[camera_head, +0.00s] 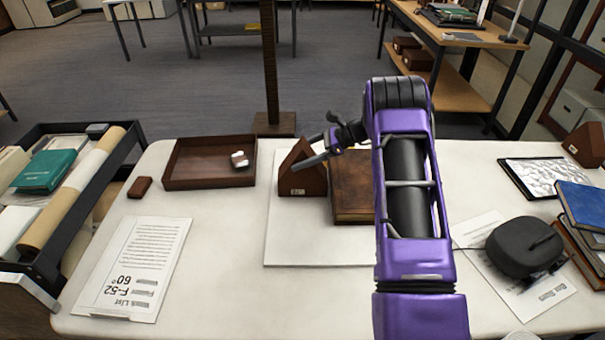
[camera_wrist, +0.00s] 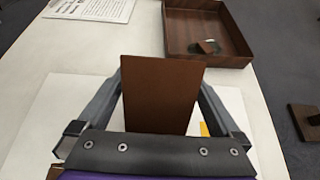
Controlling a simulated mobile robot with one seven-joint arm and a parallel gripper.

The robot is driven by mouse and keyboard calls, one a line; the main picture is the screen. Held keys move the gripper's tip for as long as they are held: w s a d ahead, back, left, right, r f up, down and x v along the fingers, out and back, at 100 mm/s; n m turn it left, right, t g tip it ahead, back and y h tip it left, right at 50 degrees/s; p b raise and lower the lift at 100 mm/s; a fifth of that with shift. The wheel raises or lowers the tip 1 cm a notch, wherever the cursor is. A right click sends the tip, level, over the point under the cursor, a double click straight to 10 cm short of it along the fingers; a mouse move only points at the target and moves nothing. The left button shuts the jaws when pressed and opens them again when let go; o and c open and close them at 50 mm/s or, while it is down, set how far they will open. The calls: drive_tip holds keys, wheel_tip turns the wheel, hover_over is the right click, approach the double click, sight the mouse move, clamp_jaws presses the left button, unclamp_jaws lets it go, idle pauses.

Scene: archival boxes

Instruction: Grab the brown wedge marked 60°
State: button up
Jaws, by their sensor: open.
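A brown wedge (camera_head: 303,181) stands on a white board on the table, with a small pale label low on its front, too small to read. In the wrist view its brown face (camera_wrist: 161,93) fills the space between my fingers. My gripper (camera_head: 314,142) is open at the wedge's upper part, one finger on each side; I cannot tell whether they touch it. A second brown wedge (camera_head: 587,146) stands at the table's far right, its label also unreadable. A printed sheet (camera_head: 133,268) at the left reads "List F-52 60°".
A brown book (camera_head: 353,186) lies close to the right of the wedge. A wooden tray (camera_head: 195,181) stands to the left. A dark post (camera_head: 270,65) rises behind. A black case (camera_head: 524,248) and books (camera_head: 583,205) are at right. The front middle is clear.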

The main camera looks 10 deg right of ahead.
drive_tip(key=x, duration=0.2)
drive_tip(key=shift+a+f, duration=0.2)
drive_tip(key=shift+a, duration=0.1)
drive_tip(key=shift+r, duration=0.1)
drive_tip(key=c, duration=1.5)
